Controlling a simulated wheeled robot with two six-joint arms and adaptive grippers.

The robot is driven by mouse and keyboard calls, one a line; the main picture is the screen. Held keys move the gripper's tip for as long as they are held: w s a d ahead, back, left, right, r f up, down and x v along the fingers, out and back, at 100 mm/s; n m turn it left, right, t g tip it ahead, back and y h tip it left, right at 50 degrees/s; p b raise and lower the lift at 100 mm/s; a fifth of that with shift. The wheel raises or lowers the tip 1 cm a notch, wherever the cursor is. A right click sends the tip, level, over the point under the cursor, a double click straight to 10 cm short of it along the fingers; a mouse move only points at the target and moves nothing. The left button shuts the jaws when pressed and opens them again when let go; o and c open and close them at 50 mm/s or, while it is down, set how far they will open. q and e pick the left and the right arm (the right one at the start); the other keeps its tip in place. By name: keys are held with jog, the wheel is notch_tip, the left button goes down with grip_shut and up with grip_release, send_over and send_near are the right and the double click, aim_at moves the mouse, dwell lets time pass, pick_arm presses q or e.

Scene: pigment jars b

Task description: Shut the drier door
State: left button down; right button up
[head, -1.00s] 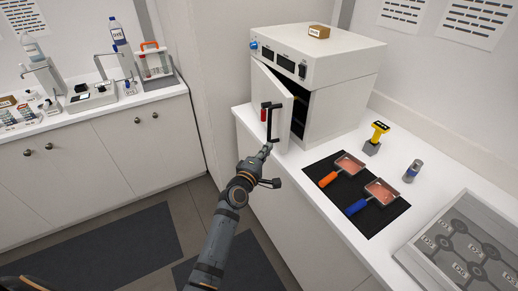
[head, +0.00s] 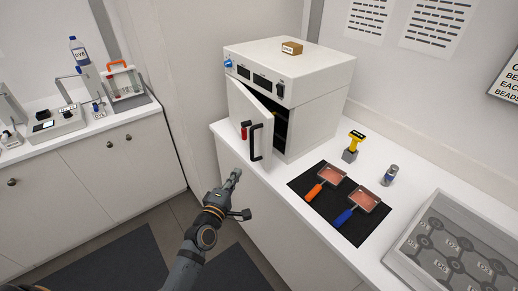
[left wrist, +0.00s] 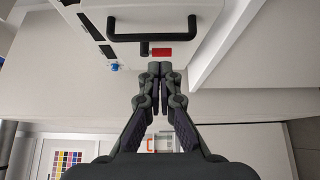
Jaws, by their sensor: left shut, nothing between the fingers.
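The drier (head: 290,85) is a white box on the right-hand counter. Its door (head: 247,108) stands partly open, with a dark gap showing at its right side. A black bar handle (head: 255,142) and a red piece (head: 244,131) are on the door's front. The handle also shows at the top of the left wrist view (left wrist: 152,37). My left gripper (head: 236,174) is shut and empty, below and left of the handle, apart from it. In the left wrist view its closed fingertips (left wrist: 160,68) point toward the door just below the red piece. My right gripper is not in view.
A small box (head: 292,48) lies on top of the drier. A black mat (head: 313,211) with two pans, a yellow-topped tool (head: 353,146), a small jar (head: 389,175) and a grey tray (head: 400,262) are on the counter (head: 285,176). Another counter with bottles stands left.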

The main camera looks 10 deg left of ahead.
pick_arm(q)
jog(key=w+d, duration=0.2)
send_near(263, 146)
jog(key=w+a, duration=0.3)
jog(key=shift+w+f, duration=0.1)
jog(key=shift+w, duration=0.25)
jog(key=d, duration=0.1)
jog(key=w+d, duration=0.1)
jog(key=d, duration=0.1)
jog(key=shift+w+d, duration=0.15)
jog(key=shift+w, duration=0.25)
jog(key=shift+w+d, duration=0.1)
jog(key=shift+d, duration=0.05)
jog(key=shift+w, duration=0.15)
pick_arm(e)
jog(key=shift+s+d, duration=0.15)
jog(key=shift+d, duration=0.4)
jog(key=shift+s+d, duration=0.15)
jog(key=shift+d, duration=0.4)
